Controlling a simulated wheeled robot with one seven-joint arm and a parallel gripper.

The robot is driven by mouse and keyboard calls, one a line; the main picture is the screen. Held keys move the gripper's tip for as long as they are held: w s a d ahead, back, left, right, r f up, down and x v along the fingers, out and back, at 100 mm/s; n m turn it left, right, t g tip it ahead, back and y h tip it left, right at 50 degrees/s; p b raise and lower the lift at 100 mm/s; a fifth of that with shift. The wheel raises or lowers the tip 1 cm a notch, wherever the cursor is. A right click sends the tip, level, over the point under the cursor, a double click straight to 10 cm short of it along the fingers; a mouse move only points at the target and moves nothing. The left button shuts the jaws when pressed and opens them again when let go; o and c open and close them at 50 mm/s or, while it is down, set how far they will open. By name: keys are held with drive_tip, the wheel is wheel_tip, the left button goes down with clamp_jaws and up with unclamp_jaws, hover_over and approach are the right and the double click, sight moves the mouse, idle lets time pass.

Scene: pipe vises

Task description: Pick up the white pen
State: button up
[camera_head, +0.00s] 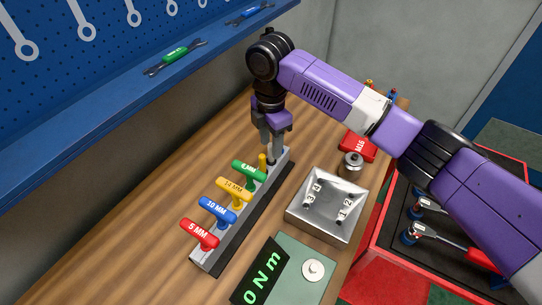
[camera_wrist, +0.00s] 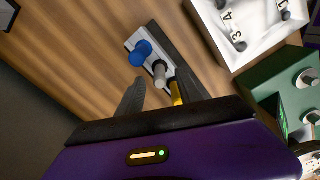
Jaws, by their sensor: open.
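The white pen (camera_wrist: 159,72) stands upright in the pale rack, seen from above in the wrist view. It is between a blue-topped piece (camera_wrist: 141,50) and a yellow piece (camera_wrist: 177,94). My gripper (camera_wrist: 161,80) is open, with one finger on each side of the white pen; I cannot tell whether either finger touches it. In the head view my gripper (camera_head: 271,150) points down over the far end of the rack (camera_head: 213,262). There the fingers hide the white pen, and the yellow piece (camera_head: 262,163) shows just beside them.
Several T-handle tools stand in the nearer rack, including a green one (camera_head: 249,172) and a red one (camera_head: 199,233). A metal box (camera_head: 300,210) is right of the rack, and a green display unit (camera_head: 308,270) is in front. A blue shelf (camera_head: 120,105) runs along the left.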

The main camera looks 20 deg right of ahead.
drive_tip(key=shift+f, duration=1.4)
clamp_jaws()
drive_tip(key=shift+r, duration=0.15)
wheel_tip(320, 180, up, 20)
drive_tip(key=b, duration=0.1)
